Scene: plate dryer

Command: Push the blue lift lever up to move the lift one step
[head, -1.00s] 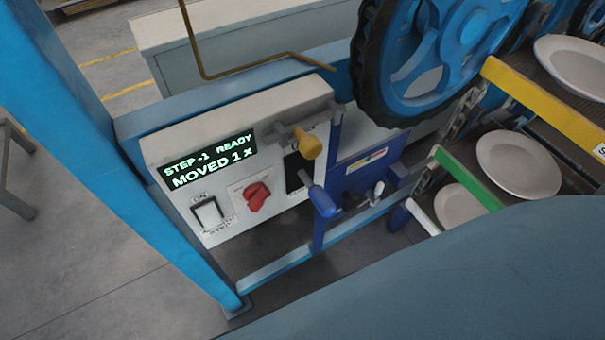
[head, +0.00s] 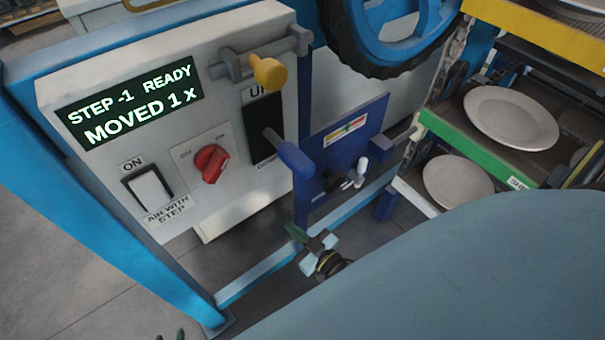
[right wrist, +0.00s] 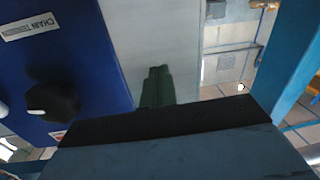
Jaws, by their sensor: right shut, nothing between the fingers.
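The blue lift lever (head: 294,159) sticks out from a black slot (head: 263,115) marked UP above and DOWN below on the white control panel (head: 215,60). Its exact position in the slot is hard to judge. My right gripper (head: 296,233) is below the lever's knob and apart from it. Its green fingers are shut with nothing between them, as the right wrist view (right wrist: 157,88) shows. The lever is not clear in that view. Only the green fingertips of my left gripper (head: 170,336) show at the bottom edge, apart from each other.
The display (head: 130,105) reads STEP -1 READY, MOVED 1 x. A yellow-knobbed lever (head: 269,72), a red knob (head: 211,163) and a white switch (head: 149,189) are nearby. A blue box (head: 342,140) stands right of the lever. Plates (head: 510,118) sit on racks at the right.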

